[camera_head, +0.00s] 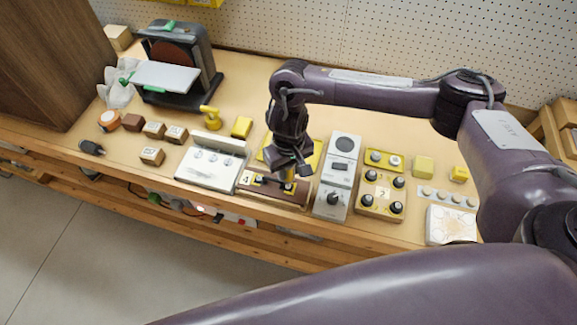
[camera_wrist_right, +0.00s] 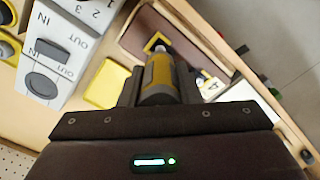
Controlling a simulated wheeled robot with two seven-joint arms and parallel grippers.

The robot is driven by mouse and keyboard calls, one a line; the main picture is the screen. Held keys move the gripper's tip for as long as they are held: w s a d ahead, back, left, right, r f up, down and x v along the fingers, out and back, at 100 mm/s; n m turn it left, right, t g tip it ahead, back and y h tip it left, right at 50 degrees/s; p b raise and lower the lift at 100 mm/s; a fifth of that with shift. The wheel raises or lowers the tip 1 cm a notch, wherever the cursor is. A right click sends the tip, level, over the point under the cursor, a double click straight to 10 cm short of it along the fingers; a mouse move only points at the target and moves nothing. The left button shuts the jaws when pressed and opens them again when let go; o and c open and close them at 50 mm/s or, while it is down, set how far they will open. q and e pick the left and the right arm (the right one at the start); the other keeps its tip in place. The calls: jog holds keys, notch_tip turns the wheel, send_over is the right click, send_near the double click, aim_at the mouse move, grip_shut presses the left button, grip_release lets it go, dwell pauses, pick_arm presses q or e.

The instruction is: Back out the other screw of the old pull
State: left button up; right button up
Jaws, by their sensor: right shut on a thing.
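My right gripper (camera_head: 289,172) is shut on a yellow and grey screwdriver (camera_wrist_right: 160,75), pointing it down at a brown panel (camera_head: 280,194) on the bench. The screwdriver also shows in the head view below the fingers (camera_head: 288,187). In the right wrist view its tip end is over the brown panel (camera_wrist_right: 138,28), beside a small yellow piece (camera_wrist_right: 157,42). Dark fittings (camera_head: 261,179) sit on the panel near a white label marked 4. The old pull and its screws are too small and too covered to make out; I cannot tell whether the tip touches a screw. My left gripper is not in view.
A white tray (camera_head: 209,165) stands left of the panel, and a grey switch box (camera_head: 338,176) close on its right. A yellow knob board (camera_head: 382,191) is further right. A sander (camera_head: 180,65) stands at the back left. The bench's front edge is near the panel.

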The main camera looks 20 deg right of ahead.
jog(key=shift+f, duration=0.2)
dwell(0.8)
jog(key=shift+s+f+p, duration=0.1)
jog(key=shift+s+p, duration=0.05)
jog(key=shift+p, duration=0.2)
dwell(0.4)
jog(key=shift+s+f, duration=0.1)
jog(key=shift+c, duration=0.5)
jog(key=r+p, duration=0.2)
jog(key=shift+w+p, duration=0.25)
jog(key=shift+p, duration=0.1)
notch_tip(320, 180, up, 4)
jog(key=p, duration=0.5)
jog(key=shift+r, duration=0.2)
jog(key=shift+f, duration=0.1)
